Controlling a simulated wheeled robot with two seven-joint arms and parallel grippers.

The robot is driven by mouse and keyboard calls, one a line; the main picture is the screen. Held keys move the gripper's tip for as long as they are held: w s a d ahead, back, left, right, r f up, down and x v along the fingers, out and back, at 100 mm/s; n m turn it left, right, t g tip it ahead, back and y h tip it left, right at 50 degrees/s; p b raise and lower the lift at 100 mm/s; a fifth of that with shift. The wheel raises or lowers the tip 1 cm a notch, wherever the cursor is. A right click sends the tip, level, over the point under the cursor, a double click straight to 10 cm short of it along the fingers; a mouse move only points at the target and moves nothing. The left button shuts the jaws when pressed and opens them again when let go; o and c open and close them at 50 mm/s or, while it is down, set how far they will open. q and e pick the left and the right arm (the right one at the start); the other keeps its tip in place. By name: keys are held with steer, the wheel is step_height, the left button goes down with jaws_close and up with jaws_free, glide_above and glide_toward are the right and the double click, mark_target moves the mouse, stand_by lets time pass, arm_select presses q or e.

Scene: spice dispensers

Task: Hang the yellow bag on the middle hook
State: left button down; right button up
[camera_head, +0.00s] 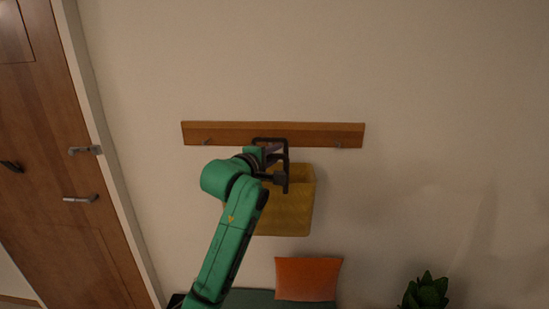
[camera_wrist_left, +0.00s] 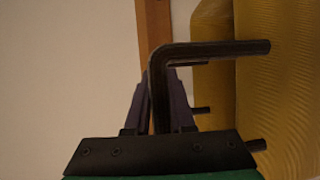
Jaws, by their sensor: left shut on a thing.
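The yellow bag (camera_head: 297,205) hangs upright from its dark handle (camera_head: 286,146), just in front of the wall and below the wooden hook rail (camera_head: 325,129). My left gripper (camera_head: 272,152) is shut on the bag's handle, level with the middle of the rail. In the left wrist view the dark handle (camera_wrist_left: 215,50) runs between the two fingers, with the yellow bag (camera_wrist_left: 285,95) to the right. The left hook (camera_head: 206,142) and right hook (camera_head: 338,145) show on the rail. The middle hook is hidden behind the gripper and handle, so I cannot tell whether the handle touches it. My right gripper is not in view.
A wooden door (camera_head: 50,190) with metal handles is at the left. Below the bag an orange cushion (camera_head: 308,278) rests on a green seat (camera_head: 250,299). A green plant (camera_head: 426,291) stands at the lower right. The wall right of the rail is clear.

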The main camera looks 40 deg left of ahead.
arm_select(q)
steer(key=w+a, duration=0.1)
steer(key=w+a+f, duration=0.2)
steer(key=w, duration=0.1)
stand_by(0.6)
stand_by(0.4)
steer(key=c, duration=0.7)
jaws_free()
steer(key=shift+w+a, duration=0.1)
steer(key=b+v, duration=0.4)
steer(key=v, duration=1)
steer(key=shift+s+b, duration=0.3)
steer(key=shift+b, duration=0.05)
